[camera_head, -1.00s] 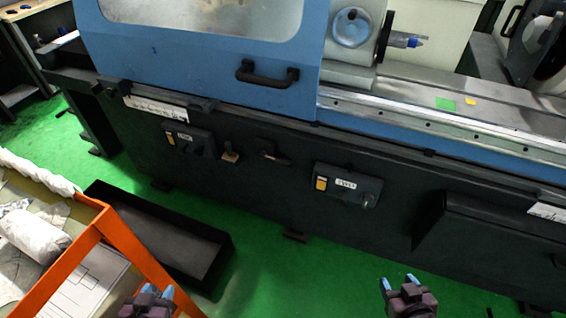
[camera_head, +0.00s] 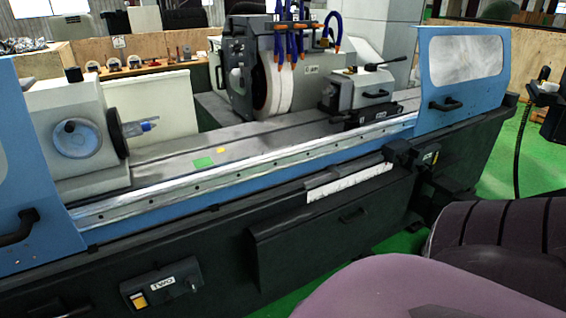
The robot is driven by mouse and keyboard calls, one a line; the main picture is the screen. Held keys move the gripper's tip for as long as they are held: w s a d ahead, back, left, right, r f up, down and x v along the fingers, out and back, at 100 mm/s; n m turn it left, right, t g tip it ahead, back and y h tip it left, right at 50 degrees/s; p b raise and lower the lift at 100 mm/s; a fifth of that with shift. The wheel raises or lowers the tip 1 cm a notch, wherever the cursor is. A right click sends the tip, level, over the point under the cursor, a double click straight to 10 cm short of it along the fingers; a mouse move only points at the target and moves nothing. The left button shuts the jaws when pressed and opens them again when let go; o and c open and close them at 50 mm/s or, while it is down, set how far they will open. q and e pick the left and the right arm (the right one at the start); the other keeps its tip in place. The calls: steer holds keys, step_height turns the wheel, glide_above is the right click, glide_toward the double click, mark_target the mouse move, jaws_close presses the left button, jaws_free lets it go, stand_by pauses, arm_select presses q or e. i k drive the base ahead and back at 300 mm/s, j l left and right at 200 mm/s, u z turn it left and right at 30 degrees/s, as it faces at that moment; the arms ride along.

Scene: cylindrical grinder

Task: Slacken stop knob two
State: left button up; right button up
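A dark stop box (camera_head: 162,284) is on the machine's black front at the lower left of the head view. Its white label seems to read TWO. A yellow switch (camera_head: 139,300) is at its left, and a small dark knob (camera_head: 191,285) is at its right end. The knob is small and dim, so its setting cannot be told. Another small labelled box (camera_head: 428,158) is at the right end of the front. Neither gripper is in view.
The blue grinder bed (camera_head: 260,180) runs across the view, with the grinding wheel (camera_head: 279,88) behind it. A black cabinet (camera_head: 330,228) juts out from the front, right of the labelled box. A black handle (camera_head: 18,228) sticks out at left.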

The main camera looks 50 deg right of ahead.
mark_target(402, 159)
steer(key=z, duration=2.6)
steer(key=i+l+u, duration=0.45)
steer(key=i+l, duration=0.2)
steer(key=i, duration=0.3)
steer(key=i+l+u, duration=0.5)
steer(key=i+l, duration=0.35)
steer(key=l, duration=0.15)
